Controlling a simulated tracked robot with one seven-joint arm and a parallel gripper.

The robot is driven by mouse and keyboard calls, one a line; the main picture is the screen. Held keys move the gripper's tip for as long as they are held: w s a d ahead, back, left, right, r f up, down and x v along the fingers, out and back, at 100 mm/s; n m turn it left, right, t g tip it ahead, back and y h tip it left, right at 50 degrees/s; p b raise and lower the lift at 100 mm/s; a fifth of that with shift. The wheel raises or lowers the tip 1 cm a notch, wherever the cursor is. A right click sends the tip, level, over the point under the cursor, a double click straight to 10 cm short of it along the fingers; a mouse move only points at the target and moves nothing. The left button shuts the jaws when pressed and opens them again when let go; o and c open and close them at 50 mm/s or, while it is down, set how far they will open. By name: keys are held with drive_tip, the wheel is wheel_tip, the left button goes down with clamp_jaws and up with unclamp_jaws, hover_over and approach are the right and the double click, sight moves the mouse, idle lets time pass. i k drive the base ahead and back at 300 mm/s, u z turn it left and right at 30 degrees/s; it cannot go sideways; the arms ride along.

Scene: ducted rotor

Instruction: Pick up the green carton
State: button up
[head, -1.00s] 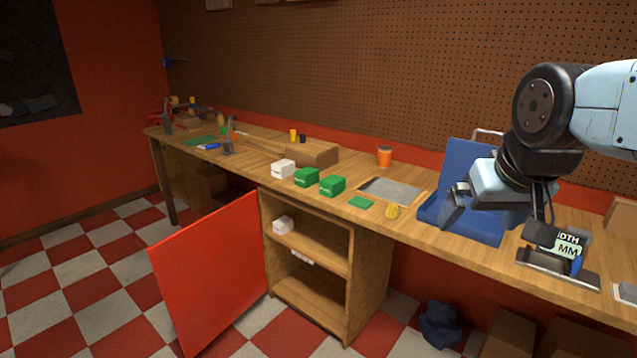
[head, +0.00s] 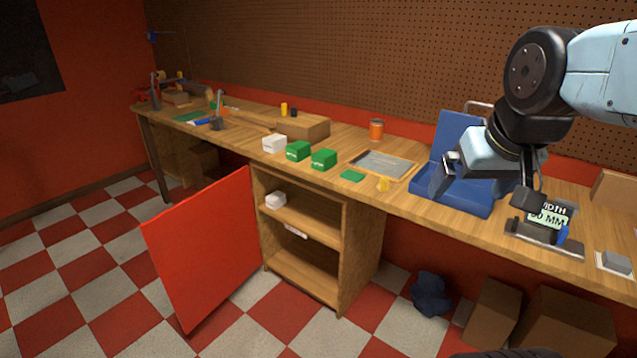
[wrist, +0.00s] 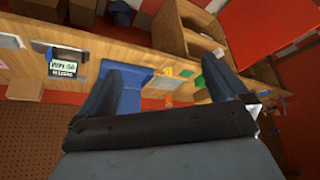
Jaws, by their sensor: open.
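Two green cartons stand side by side near the bench's front edge in the head view: one on the left (head: 298,151) and one on the right (head: 324,159). A white carton (head: 274,143) stands just left of them. My gripper (head: 447,177) is open and empty, in front of the blue case to the right of the cartons. In the wrist view my gripper's two fingers (wrist: 165,85) are spread wide, with the bench beyond them. Green shows beside the right finger there, partly hidden by it.
The wooden bench (head: 400,200) runs along the pegboard wall. A blue case (head: 465,195), a framed grey plate (head: 382,164), a flat green piece (head: 352,175), a yellow item (head: 383,184) and an orange jar (head: 376,130) are on it. A red cabinet door (head: 205,250) hangs open below.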

sight(297, 151)
drive_tip(key=u, duration=0.5)
drive_tip(key=k, duration=1.2)
drive_tip(key=z, duration=0.1)
drive_tip(key=i, duration=0.9)
drive_tip(key=z, duration=0.8)
drive_tip(key=i, duration=1.2)
drive_tip(key=u, duration=0.55)
drive_tip(key=i, duration=0.85)
drive_tip(key=u, duration=0.9)
drive_tip(key=i, duration=0.35)
drive_tip(key=u, duration=0.25)
drive_tip(key=k, duration=0.4)
